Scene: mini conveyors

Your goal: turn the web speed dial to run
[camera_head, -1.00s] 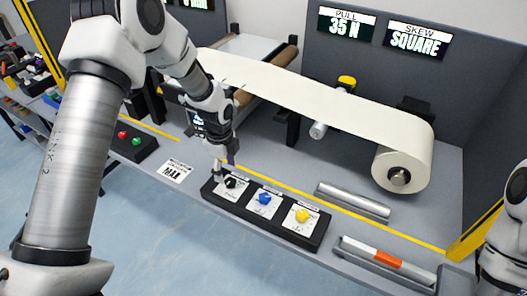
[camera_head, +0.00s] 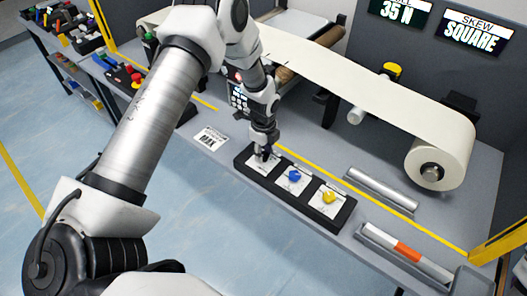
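A black control panel (camera_head: 325,221) on the grey bench carries three dials on white plates. The blue dial (camera_head: 294,175) is in the middle and the yellow dial (camera_head: 329,197) is at the right. The dial on the left plate (camera_head: 255,161) is black and mostly hidden by my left gripper (camera_head: 264,156). The plate labels are too small to read, so I cannot tell which is the web speed dial. My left gripper points down at the black dial with its fingertips at it; whether they are closed on it is unclear. My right gripper is out of view.
A white web runs to a roll (camera_head: 437,163) behind the panel. A printed card (camera_head: 211,138) lies left of the panel. Signs read "35 N" and "SKEW SQUARE" (camera_head: 473,34).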

